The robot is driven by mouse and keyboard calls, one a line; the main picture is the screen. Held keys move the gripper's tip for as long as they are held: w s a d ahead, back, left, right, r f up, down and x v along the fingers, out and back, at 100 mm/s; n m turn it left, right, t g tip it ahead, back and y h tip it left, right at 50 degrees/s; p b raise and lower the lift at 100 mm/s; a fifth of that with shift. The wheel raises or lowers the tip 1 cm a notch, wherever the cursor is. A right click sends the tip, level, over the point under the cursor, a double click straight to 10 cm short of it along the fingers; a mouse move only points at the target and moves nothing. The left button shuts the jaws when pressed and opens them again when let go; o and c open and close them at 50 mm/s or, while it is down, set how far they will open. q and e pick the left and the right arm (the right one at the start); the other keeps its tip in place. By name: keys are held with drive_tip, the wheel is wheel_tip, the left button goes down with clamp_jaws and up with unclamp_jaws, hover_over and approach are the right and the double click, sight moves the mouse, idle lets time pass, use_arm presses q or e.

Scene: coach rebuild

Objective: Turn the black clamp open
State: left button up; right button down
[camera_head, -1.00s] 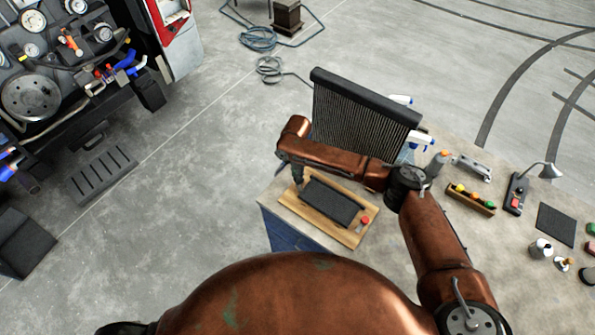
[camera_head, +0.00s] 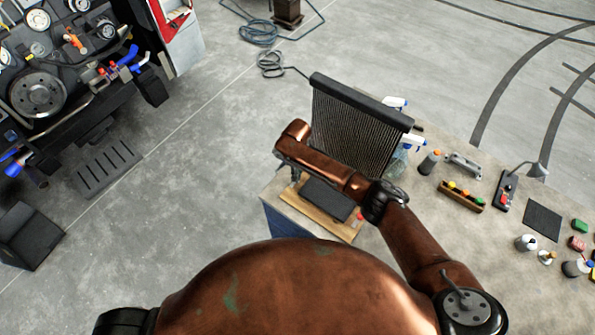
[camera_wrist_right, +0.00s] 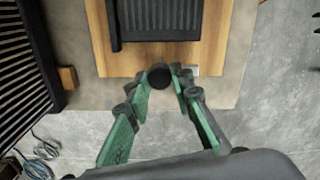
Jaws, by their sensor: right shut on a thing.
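My right gripper (camera_wrist_right: 162,82) has its two green-and-dark fingers on either side of a round black knob, which looks like the black clamp (camera_wrist_right: 160,76), and is shut on it. The knob is at the near edge of a wooden board (camera_wrist_right: 215,45), seen from above in the right wrist view. A ribbed black block (camera_wrist_right: 160,18) lies on the board. In the head view my right gripper is small and low at the left end of the board (camera_head: 318,222), under my wrist; the clamp is hidden there. Whether the clamp is turned cannot be told. My left gripper is not in view.
A dark finned radiator (camera_head: 355,125) stands just behind the board. A red knob (camera_head: 360,215) shows at the board's right end, partly covered by my arm. Spray bottles, a small tray (camera_head: 461,196) and a lamp (camera_head: 533,170) are on the bench to the right.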

drive_tip(key=shift+m, duration=0.4)
drive_tip(key=c, duration=1.7)
unclamp_jaws()
wheel_tip(320, 180, up, 12)
drive_tip(key=shift+r, duration=0.1)
